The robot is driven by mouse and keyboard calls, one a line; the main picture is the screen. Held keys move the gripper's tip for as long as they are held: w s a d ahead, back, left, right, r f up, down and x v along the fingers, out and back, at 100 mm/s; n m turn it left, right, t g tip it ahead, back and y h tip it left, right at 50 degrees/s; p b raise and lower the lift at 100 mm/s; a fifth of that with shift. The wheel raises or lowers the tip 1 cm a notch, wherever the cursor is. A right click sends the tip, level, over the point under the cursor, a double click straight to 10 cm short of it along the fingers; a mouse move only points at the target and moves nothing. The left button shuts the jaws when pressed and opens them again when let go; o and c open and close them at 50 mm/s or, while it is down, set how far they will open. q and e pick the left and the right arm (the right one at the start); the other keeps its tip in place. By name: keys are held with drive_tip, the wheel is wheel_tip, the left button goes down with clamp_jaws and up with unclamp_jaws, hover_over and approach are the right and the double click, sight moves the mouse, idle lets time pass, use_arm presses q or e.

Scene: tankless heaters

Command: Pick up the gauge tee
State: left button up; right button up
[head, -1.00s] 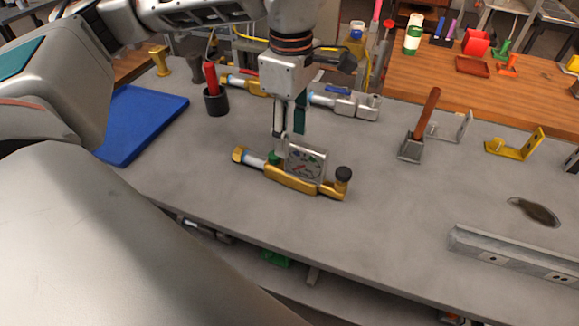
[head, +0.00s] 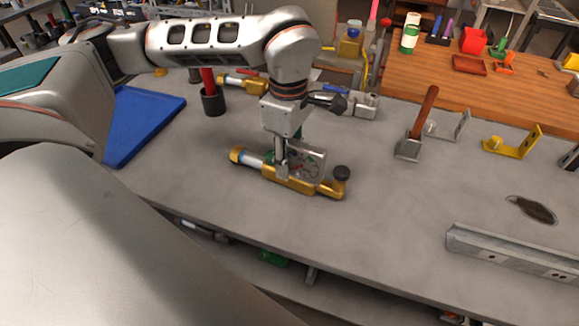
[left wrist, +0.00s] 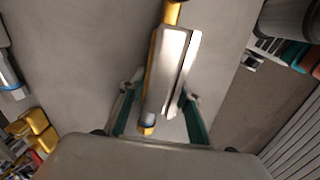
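The gauge tee has a brass body (head: 292,183), a square pale gauge (head: 308,163), a black knob at its right end and a pale pipe piece with a brass end at its left. It lies on the grey bench. My left gripper (head: 282,166) is down at the tee, beside the gauge. In the left wrist view the tee (left wrist: 170,70) lies between my two open fingers (left wrist: 160,95). A gap shows on the left side; contact on the right side is unclear. My right gripper is not in view.
A black cup (head: 213,102) with a red handle and a blue mat (head: 146,122) are at the left. A grey fitting (head: 363,104) lies behind. A wooden-handled tool (head: 410,147) and yellow bracket (head: 514,146) are right. A metal channel (head: 515,255) lies front right.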

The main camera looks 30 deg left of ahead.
use_arm(q)
clamp_jaws()
drive_tip(key=shift+r, duration=0.1)
